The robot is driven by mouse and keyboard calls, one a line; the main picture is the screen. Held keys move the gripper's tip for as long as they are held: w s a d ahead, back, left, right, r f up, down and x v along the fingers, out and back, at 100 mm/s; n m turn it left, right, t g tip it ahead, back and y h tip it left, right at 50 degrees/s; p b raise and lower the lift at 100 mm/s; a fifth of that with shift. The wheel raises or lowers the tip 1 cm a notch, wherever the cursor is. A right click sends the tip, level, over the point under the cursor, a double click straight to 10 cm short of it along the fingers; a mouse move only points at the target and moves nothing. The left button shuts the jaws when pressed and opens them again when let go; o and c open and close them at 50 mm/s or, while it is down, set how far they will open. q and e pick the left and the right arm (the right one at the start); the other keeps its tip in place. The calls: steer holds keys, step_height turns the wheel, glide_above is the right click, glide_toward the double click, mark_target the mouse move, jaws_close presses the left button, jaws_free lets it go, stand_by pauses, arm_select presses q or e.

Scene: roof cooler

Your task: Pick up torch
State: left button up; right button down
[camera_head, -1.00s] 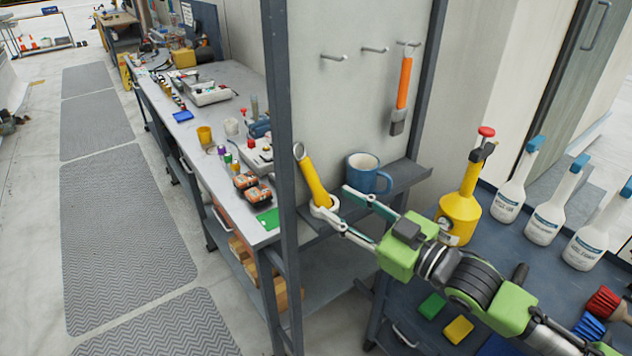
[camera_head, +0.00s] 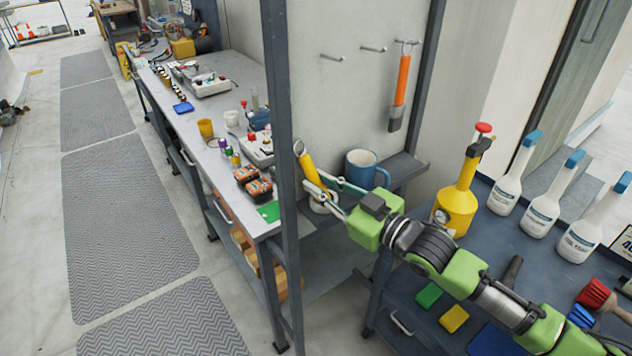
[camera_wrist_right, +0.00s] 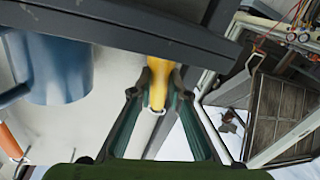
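The torch (camera_head: 312,172) is yellow with a grey ring at its top and a white lower end. It stands tilted at the shelf by the grey panel in the head view. In the right wrist view the torch (camera_wrist_right: 158,85) lies between the fingers, with its white part (camera_wrist_right: 142,128) nearer the camera. My right gripper (camera_head: 322,186) is open around the torch, one finger on each side. Contact is hard to tell. The right gripper (camera_wrist_right: 161,80) also shows in the wrist view. My left gripper is not in view.
A blue mug (camera_head: 362,168) stands on the shelf (camera_head: 402,172) close to the right of the gripper. An orange-handled brush (camera_head: 402,82) hangs above. A yellow spray bottle (camera_head: 457,200) and white bottles (camera_head: 545,207) stand to the right. A dark post (camera_head: 283,150) rises just left of the torch.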

steer(key=shift+d+r, duration=0.1)
stand_by(0.3)
steer(key=shift+w+d+r+b, duration=0.1)
steer(key=shift+d+r+b, duration=0.25)
steer(key=shift+d+r, duration=0.1)
steer(key=d+r+b, duration=0.1)
steer(key=d+r, duration=0.6)
steer(key=d, duration=0.6)
stand_by(0.4)
